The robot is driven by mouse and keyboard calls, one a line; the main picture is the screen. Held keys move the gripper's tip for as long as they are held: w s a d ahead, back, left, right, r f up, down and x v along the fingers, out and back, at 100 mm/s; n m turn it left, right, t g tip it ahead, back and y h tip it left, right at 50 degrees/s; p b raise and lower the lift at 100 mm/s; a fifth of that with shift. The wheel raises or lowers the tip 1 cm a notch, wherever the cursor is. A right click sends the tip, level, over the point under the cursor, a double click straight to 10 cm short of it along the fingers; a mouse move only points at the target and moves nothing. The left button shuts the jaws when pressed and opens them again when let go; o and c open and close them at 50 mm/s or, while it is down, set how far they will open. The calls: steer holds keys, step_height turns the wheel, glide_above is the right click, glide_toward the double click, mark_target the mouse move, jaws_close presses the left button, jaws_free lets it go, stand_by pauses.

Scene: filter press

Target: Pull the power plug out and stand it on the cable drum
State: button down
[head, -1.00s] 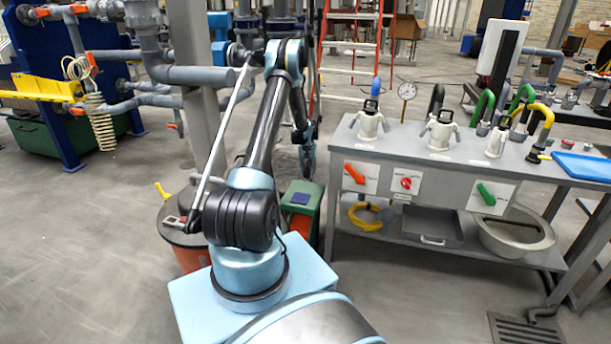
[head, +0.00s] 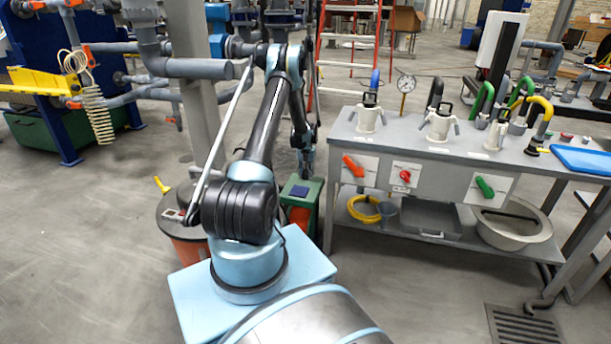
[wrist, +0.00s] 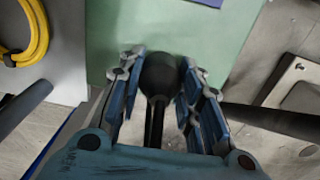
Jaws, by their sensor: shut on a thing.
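The black power plug (wrist: 158,76), with a rounded dark head, sits between the two blue-grey fingers of my gripper (wrist: 160,66) in the wrist view. The gripper is shut on it. A dark stem or cable runs from the plug toward my palm. In the head view this green unit (head: 297,188), with a blue patch on top, stands on the floor below my gripper (head: 304,170). I cannot tell whether the plug touches the green top.
A grey bench (head: 440,155) with white fittings and coloured handles stands to the right. A yellow coil (head: 363,208) lies on its lower shelf and also shows in the wrist view (wrist: 32,40).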

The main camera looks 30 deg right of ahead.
steer(key=shift+f, duration=0.5)
stand_by(0.3)
steer(key=c, duration=1.1)
jaws_free()
steer(key=shift+o, duration=0.2)
step_height(320, 180, up, 12)
steer(key=shift+f, duration=0.1)
